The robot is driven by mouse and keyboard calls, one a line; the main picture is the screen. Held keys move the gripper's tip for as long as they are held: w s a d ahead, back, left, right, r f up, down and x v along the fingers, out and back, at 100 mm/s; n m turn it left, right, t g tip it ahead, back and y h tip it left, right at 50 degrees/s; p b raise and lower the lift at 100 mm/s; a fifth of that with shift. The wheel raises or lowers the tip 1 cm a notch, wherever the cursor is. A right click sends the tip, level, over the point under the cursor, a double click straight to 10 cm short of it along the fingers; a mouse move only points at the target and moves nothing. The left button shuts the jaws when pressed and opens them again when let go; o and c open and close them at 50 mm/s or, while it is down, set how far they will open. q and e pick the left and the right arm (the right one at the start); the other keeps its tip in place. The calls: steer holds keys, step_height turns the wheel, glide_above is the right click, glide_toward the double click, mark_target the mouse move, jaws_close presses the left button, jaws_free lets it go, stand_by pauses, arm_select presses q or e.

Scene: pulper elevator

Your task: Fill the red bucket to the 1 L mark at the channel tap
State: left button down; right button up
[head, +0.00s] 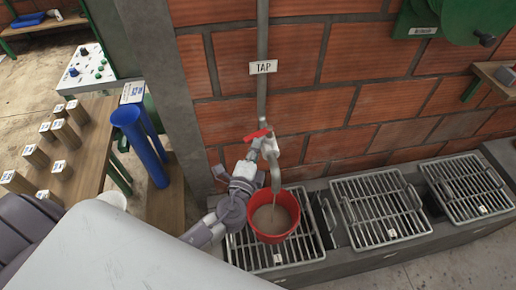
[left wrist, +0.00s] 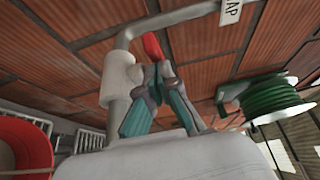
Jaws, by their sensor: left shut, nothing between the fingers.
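The red bucket (head: 289,234) stands upright on a metal grate under the tap (head: 276,180). Greyish-brown liquid shows inside it, with a thin pale streak below the spout that looks like running water. No 1 L mark is readable. The tap's red lever (head: 258,134) is at the top of the valve and also shows in the left wrist view (left wrist: 153,46). My left gripper (head: 261,149) is shut and empty, its fingertips close below the lever; I cannot tell whether they touch it. In the left wrist view the bucket (left wrist: 38,148) is cut off at the left edge. My right gripper is out of view.
More grates (head: 380,212) with handles cover the channel to the right. A green hose reel (head: 470,18) hangs at the upper right on the brick wall. Blue tubes (head: 143,140) and a wooden table with several labelled blocks stand at the left.

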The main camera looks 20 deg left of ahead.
mark_target(247, 143)
arm_select(q)
steer(key=a+m+h+b, duration=0.1)
steer(key=h, duration=0.1)
steer(key=a+m+h+b, duration=0.1)
steer(key=h+b, duration=0.1)
steer(key=shift+w+a+m, duration=0.35)
steer(key=shift+w+m, duration=0.05)
steer(key=shift+a, duration=0.1)
stand_by(0.4)
